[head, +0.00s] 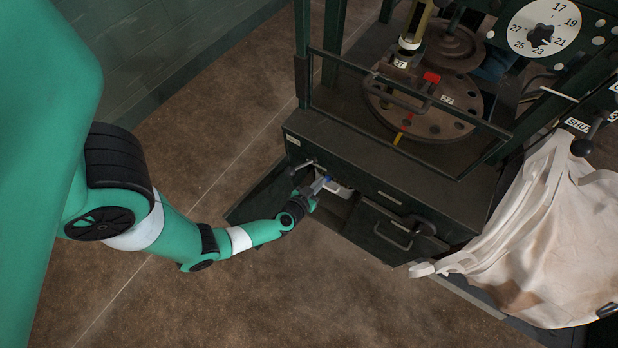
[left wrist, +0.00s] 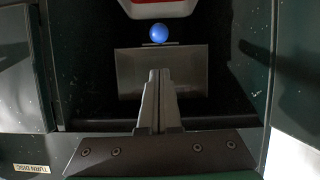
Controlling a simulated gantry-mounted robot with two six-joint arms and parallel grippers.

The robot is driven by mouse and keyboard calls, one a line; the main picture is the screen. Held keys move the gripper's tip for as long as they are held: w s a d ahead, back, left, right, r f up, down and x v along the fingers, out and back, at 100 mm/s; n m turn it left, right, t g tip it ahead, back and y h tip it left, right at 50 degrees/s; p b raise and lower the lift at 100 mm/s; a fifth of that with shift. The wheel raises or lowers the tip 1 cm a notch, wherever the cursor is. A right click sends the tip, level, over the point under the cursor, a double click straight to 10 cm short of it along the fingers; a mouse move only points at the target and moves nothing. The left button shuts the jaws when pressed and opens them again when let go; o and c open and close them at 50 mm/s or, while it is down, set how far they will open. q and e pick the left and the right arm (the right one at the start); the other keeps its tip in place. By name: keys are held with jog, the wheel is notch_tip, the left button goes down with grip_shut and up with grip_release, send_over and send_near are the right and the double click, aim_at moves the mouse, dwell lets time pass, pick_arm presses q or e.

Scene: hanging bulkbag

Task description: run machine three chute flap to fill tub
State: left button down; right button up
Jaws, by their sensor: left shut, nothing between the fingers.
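My left gripper (head: 314,190) reaches into the open front compartment of the dark green machine. In the left wrist view its fingers (left wrist: 160,85) are together, with nothing between them. A blue ball knob (left wrist: 158,33) stands just beyond the fingertips, above a grey plate (left wrist: 130,72) that looks like the flap; the knob is apart from the fingers in the picture. The knob also shows in the head view (head: 326,180). A white object with a red patch (left wrist: 158,8), possibly the tub, is cut off at the top; white also shows inside the compartment (head: 342,190). My right gripper is out of view.
An open door (head: 262,192) stands left of the compartment, and a closed drawer with a handle (head: 385,232) is to its right. A pale hanging bag (head: 545,235) is at the right. A disc (head: 440,108) sits above behind a rail. The floor in front is clear.

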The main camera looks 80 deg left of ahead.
pick_arm(q)
jog(key=s+d+p, duration=0.2)
jog(key=s+d, duration=0.3)
jog(key=shift+d+r, duration=0.15)
jog(key=shift+d, duration=0.2)
